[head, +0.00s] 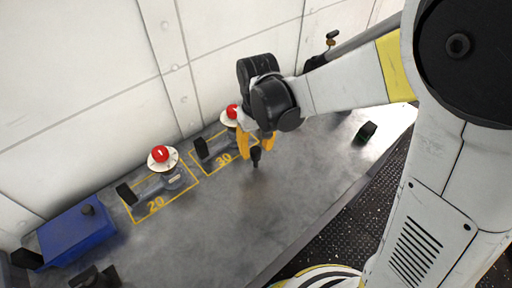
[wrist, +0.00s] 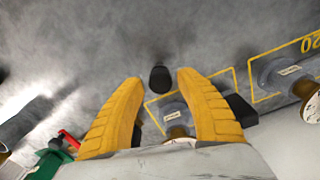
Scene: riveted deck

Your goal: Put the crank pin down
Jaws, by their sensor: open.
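The crank pin, a small dark piece (head: 256,156), shows just below my gripper (head: 258,148) over the grey bench top in the head view. In the wrist view the dark pin (wrist: 160,78) shows end-on between the tips of the yellow fingers of my gripper (wrist: 158,80). Gaps show on both sides of it, so the open fingers do not appear to touch it. It looks roughly upright; its contact with the bench cannot be made out clearly.
Grey fixtures with red knobs stand in yellow outlines marked 20 (head: 162,160) and 30 (head: 230,112), against the white wall. A blue box (head: 75,236) is at the far left. A small black-and-green block (head: 366,131) lies right. Bench front (head: 215,225) is clear.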

